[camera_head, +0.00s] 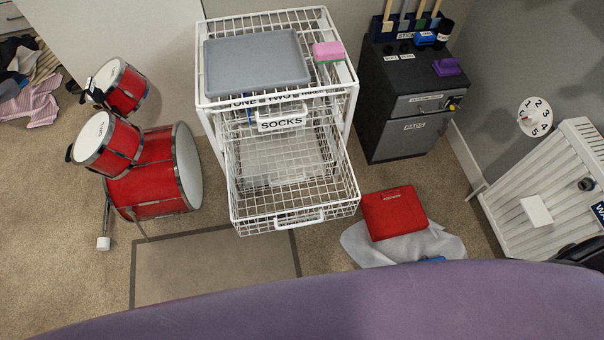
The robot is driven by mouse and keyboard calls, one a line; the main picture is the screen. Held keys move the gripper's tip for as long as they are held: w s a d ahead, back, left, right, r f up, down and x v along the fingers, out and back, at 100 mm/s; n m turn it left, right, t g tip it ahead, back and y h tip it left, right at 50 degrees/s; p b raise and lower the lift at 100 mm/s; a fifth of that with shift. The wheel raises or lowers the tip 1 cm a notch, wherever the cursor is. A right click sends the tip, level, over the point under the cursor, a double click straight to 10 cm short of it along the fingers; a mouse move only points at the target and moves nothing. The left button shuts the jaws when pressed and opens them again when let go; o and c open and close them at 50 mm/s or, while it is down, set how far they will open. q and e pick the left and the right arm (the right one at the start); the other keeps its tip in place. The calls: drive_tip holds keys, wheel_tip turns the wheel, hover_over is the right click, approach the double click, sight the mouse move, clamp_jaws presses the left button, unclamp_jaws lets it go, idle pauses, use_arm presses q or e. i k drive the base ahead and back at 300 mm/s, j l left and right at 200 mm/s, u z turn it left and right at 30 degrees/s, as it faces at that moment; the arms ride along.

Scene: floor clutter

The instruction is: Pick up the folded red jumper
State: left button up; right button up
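Neither of my grippers shows in the head view.
A dark cabinet (385,125) stands behind the jumper, a white radiator (560,190) to the right. Red drums (140,170) stand left. A purple surface (300,310) fills the bottom edge.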

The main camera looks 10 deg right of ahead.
sight(398, 211)
drive_tip(key=k+l, duration=0.4)
drive_tip(key=z, duration=1.15)
